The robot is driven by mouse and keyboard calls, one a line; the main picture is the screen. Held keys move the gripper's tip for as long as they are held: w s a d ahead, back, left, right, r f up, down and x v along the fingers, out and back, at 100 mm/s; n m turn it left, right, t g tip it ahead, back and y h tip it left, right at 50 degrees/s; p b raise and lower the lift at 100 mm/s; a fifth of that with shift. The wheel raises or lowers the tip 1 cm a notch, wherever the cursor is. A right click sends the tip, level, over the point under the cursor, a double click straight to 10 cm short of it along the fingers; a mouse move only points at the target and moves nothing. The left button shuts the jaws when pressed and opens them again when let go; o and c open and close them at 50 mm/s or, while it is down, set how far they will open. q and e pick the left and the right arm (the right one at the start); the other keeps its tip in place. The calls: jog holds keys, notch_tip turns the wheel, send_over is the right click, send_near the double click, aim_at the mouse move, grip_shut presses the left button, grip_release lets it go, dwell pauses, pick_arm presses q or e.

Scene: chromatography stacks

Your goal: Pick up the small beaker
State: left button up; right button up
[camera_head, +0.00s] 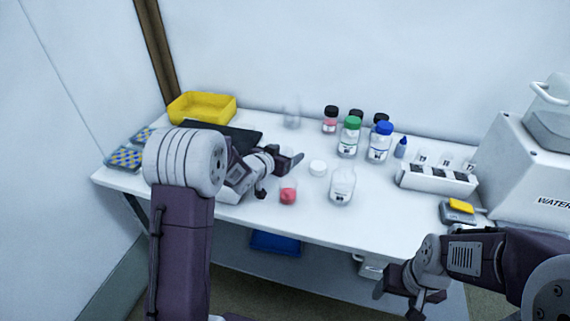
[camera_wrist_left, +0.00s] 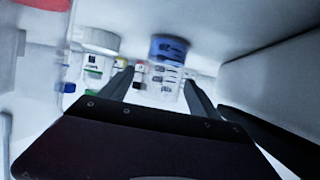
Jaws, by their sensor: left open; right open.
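A clear beaker (camera_head: 291,112) stands upright at the back of the white table, left of the bottles. In the left wrist view, which is upside down, a clear beaker with dark graduation marks and a bluish end (camera_wrist_left: 168,68) appears between the fingers and beyond them. My left gripper (camera_head: 280,176) is open and empty over the table, in front of the clear beaker and apart from it. A small vessel with red content (camera_head: 288,192) stands just in front of this gripper. My right gripper (camera_head: 396,302) is open and empty beyond the table's front edge.
A clear glass vessel (camera_head: 341,186) and a white round lid (camera_head: 318,168) lie to the right of my left gripper. Bottles with green (camera_head: 350,138), blue (camera_head: 380,142) and black caps stand behind. A yellow tray (camera_head: 202,107) and a dark flat object (camera_head: 245,137) are at back left.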

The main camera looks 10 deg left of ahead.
pick_arm(q)
jog(key=shift+x, duration=1.2)
jog(key=shift+s, duration=0.1)
jog(key=c, duration=1.5)
jog(key=shift+r, duration=0.1)
jog(key=shift+r+p, duration=1)
jog(key=shift+r, duration=0.85)
jog(key=shift+d+r, duration=0.15)
jog(key=shift+r, duration=0.15)
jog(key=s+d+r, duration=0.2)
jog(key=d+r, duration=0.4)
jog(key=d, duration=0.5)
jog(key=shift+s+r, duration=0.25)
jog(key=shift+s, duration=0.15)
